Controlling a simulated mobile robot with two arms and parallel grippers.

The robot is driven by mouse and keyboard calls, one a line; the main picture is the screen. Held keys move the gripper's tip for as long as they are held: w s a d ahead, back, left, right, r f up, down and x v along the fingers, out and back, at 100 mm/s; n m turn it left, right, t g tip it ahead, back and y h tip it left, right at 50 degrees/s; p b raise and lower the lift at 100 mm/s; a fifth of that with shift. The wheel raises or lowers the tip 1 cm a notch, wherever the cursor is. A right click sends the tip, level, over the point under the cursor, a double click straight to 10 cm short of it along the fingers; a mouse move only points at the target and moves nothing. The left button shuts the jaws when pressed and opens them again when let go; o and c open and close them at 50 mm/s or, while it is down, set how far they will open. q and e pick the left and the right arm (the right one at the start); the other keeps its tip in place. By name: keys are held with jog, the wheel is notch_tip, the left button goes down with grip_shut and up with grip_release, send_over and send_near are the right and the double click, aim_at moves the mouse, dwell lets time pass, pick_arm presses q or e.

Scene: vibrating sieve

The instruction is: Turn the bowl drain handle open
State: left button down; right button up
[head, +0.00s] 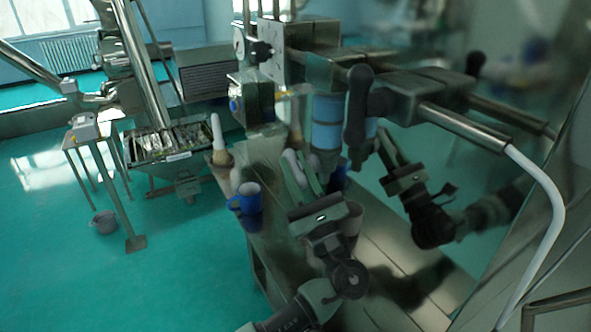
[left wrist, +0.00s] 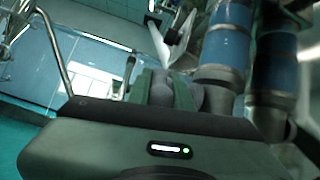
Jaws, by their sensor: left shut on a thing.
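My left gripper (head: 301,176) comes up from the lower middle of the head view. Its two green fingers are shut on a grey rounded handle (head: 290,162), beside and below the blue-banded drain cylinder (head: 327,122). In the left wrist view the handle (left wrist: 190,94) shows between the fingers, against the lower part of the blue-banded cylinder (left wrist: 226,45). The fingers hide part of it, so its exact angle is hard to tell.
A blue mug (head: 246,200) stands on the bench's left edge, close to my left gripper. A white-tipped bottle (head: 218,143) stands behind it. A dark lever (head: 358,112) and metal bars hang overhead.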

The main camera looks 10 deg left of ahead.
pick_arm(q)
jog(key=shift+r, duration=0.25)
jog(key=c, duration=1.4)
grip_release()
jog(key=shift+a, duration=0.1)
jog(key=shift+o, duration=0.6)
jog(key=shift+w+f, duration=0.15)
jog(key=shift+f, duration=0.05)
jog(key=b+v, duration=0.3)
jog(key=v, duration=0.4)
jog(key=shift+s+f+b, duration=0.2)
jog(key=shift+s+b, duration=0.05)
jog(key=shift+b, duration=0.05)
